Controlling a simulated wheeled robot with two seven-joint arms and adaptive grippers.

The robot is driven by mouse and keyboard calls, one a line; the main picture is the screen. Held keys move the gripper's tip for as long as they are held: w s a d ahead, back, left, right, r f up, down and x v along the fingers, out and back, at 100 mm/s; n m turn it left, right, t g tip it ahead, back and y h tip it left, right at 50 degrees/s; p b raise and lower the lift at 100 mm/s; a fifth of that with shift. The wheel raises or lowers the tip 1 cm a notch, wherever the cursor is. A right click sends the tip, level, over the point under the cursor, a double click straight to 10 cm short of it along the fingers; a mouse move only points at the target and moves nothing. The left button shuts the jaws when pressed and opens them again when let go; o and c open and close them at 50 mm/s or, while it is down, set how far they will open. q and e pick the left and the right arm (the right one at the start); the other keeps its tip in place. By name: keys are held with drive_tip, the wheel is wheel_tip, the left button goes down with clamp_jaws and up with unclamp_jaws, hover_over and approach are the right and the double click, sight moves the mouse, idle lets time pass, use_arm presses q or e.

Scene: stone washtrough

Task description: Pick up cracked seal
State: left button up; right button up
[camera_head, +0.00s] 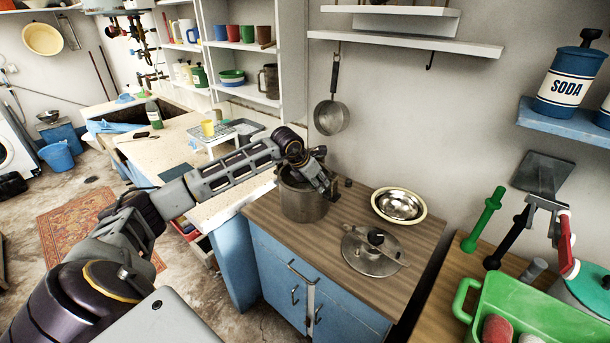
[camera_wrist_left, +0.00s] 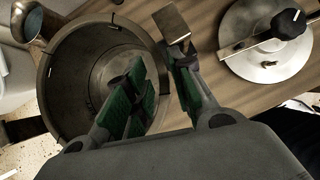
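I cannot make out a cracked seal for certain in either view. My left gripper (camera_head: 326,182) is over the right side of a grey metal pot (camera_head: 303,204) on a wood-topped blue cabinet. In the left wrist view its two green-padded fingers (camera_wrist_left: 163,72) stand apart, with pot rim and wood visible between them. The left finger is over the inside of the pot (camera_wrist_left: 60,105), and the right finger is outside the rim. A small brown block (camera_wrist_left: 174,24) shows beyond the right fingertip. The fingers hide part of the pot's inside. My right gripper is not in view.
A round metal lid (camera_head: 371,262) and a cream-rimmed bowl (camera_head: 399,206) are right of the pot. The cabinet's front top (camera_head: 290,236) is clear. A green crate (camera_head: 530,318) stands at far right.

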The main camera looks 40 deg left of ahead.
use_arm(q)
drive_tip(key=shift+w+f, duration=0.2)
drive_tip(key=shift+f, duration=0.05)
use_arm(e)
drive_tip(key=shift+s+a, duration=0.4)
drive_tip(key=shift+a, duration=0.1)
use_arm(q)
drive_tip(key=c, duration=0.4)
clamp_jaws()
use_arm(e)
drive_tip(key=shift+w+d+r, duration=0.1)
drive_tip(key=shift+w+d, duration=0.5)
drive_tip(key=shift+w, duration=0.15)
